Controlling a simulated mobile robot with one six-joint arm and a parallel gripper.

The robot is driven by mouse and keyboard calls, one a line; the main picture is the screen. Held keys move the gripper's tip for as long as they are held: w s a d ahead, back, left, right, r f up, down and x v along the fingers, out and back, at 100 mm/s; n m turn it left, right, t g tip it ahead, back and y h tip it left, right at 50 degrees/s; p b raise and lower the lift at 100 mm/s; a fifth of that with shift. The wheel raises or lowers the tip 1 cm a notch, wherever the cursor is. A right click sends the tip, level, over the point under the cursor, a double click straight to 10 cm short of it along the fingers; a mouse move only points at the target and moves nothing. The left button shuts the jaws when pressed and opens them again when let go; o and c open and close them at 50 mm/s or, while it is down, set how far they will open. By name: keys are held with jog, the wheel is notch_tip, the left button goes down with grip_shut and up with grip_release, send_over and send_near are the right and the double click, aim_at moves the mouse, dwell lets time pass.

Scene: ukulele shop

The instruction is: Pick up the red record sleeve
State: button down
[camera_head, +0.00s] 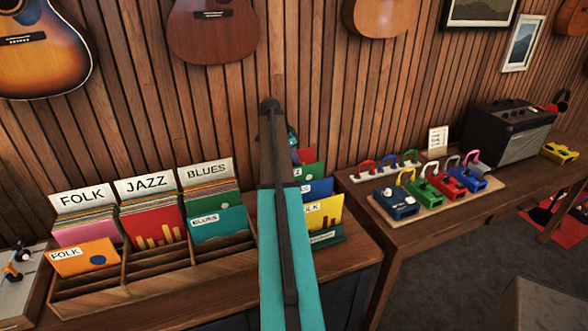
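A red record sleeve (153,228) with yellow bars stands at the front of the JAZZ section of the wooden record bin (165,290). Another small red patch (307,155) shows just right of my arm, above a tiered rack of sleeves; it may be a second red sleeve, mostly hidden. My teal and dark arm reaches up the middle of the view. Only a small part of what looks like my gripper (292,139) shows beside the arm, near that red patch. Its fingers are hidden, so I cannot tell whether it is open or holds anything.
Green (314,172), blue (319,188) and yellow (326,211) sleeves stand in the rack right of my arm. An orange FOLK sleeve (84,258) and a teal BLUES sleeve (220,225) flank the JAZZ section. A right-hand table (440,222) holds pedals and an amplifier (508,133). Guitars hang on the slatted wall.

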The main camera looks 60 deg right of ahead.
jog(key=shift+r, duration=0.15)
notch_tip(320, 180, up, 9)
jog(key=b, duration=0.2)
jog(key=shift+b, duration=0.35)
jog(key=shift+r, duration=0.6)
